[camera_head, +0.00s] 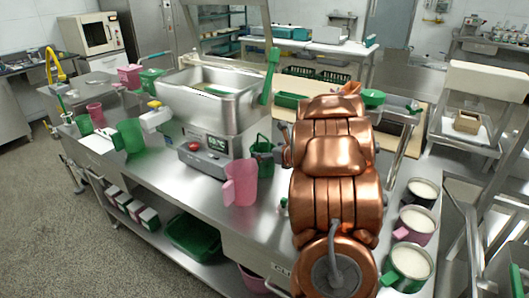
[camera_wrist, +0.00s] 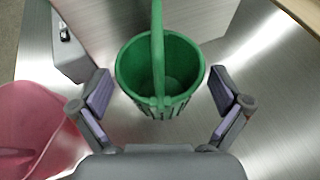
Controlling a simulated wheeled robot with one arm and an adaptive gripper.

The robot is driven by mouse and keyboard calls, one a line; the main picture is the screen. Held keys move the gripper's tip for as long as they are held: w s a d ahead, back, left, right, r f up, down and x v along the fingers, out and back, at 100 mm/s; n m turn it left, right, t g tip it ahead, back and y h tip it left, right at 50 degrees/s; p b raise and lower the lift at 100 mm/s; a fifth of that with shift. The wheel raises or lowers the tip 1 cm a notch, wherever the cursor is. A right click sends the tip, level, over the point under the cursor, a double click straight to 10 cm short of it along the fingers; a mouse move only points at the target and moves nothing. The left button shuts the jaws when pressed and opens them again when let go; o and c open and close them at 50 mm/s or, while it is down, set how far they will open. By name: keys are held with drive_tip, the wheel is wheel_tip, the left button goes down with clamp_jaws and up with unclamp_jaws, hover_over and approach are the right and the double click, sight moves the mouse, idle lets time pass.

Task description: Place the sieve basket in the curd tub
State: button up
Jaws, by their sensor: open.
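The green slotted basket with an arched handle, which looks like the sieve basket (camera_head: 262,158), stands upright on the steel table beside the scale. In the wrist view the basket (camera_wrist: 133,88) is straight ahead, its handle running up the middle and its inside empty. My gripper (camera_wrist: 160,95) is open, one purple-padded finger on each side of the basket, apart from its walls. My arm hides the gripper in the head view.
A pink jug (camera_head: 241,184) stands close to the basket; a pink vessel (camera_wrist: 35,125) is at left in the wrist view. The scale (camera_head: 205,152) is left of the basket. Several white-filled cups (camera_head: 408,262) line the table's right side. Bare steel lies right of the basket in the wrist view.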

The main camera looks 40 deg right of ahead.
drive_tip(key=b+v, duration=0.1)
drive_tip(key=v, duration=0.8)
drive_tip(key=shift+r, duration=0.1)
